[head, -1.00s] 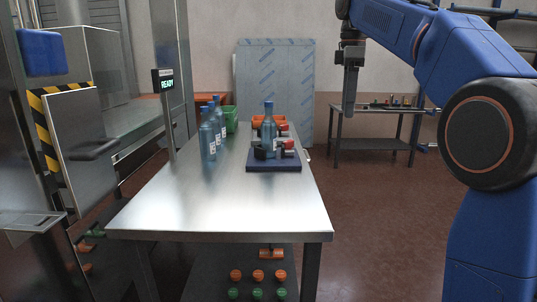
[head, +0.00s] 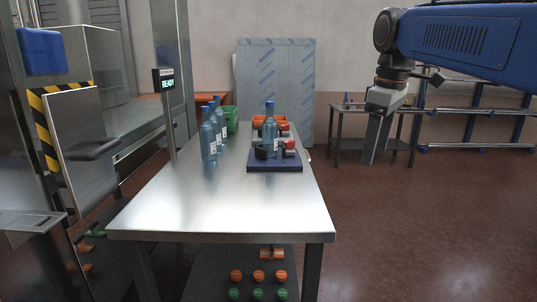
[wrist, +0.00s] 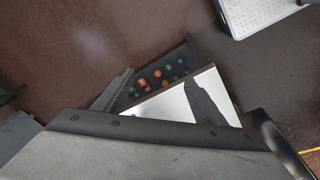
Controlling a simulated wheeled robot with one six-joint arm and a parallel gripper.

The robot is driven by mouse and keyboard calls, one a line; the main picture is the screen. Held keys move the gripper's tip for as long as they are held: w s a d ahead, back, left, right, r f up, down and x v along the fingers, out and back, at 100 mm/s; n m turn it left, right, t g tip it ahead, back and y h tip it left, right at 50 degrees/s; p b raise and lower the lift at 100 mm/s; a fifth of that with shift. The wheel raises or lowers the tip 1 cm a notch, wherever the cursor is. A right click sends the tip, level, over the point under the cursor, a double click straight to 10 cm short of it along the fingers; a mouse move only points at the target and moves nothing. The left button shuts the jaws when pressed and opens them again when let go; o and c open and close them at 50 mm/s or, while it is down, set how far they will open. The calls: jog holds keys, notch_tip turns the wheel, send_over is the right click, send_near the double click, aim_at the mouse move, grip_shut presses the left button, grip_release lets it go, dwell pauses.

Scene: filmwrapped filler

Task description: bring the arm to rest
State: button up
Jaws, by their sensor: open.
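My gripper (head: 376,140) hangs below my blue arm at the upper right of the head view, pointing down over open floor. It is open and empty, to the right of the steel table (head: 230,212) and apart from it. The wrist view looks down on the floor, with part of my gripper's dark body across the bottom and a corner of the steel table (wrist: 175,108) in the middle.
Blue bottles (head: 208,137) stand on the table, one of them (head: 269,125) on a dark blue fixture (head: 273,165). A green bin (head: 231,118) and orange bins are behind. A side table (head: 362,160) stands beyond my gripper. The floor at right is clear.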

jog(key=s+d+f+m+t, duration=0.1)
jog(key=s+f+m, duration=0.3)
jog(key=s+f, duration=0.7)
jog(key=s+d+f+m+t, duration=0.2)
jog(key=s+f+m, duration=0.3)
jog(key=s+f, duration=0.6)
notch_tip(320, 180, down, 6)
jog(key=shift+s+d+r+m, duration=0.2)
jog(key=shift+s+m, duration=0.1)
jog(key=shift+s, duration=0.1)
